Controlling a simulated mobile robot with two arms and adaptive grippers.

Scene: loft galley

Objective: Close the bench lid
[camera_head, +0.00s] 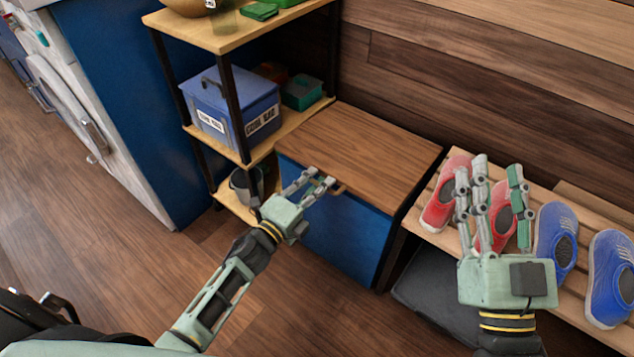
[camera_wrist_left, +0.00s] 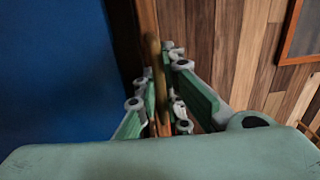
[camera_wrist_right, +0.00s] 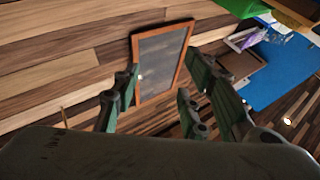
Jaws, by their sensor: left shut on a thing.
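The bench is a blue box (camera_head: 345,238) with a wooden lid (camera_head: 360,150) that lies flat on its top.
A slatted rack (camera_head: 432,222) with red shoes (camera_head: 445,193) and blue shoes (camera_head: 610,275) stands right of the bench. A shelf (camera_head: 200,35) with a blue bin (camera_head: 235,105) stands to the left. The wooden floor (camera_head: 110,240) in front is clear.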

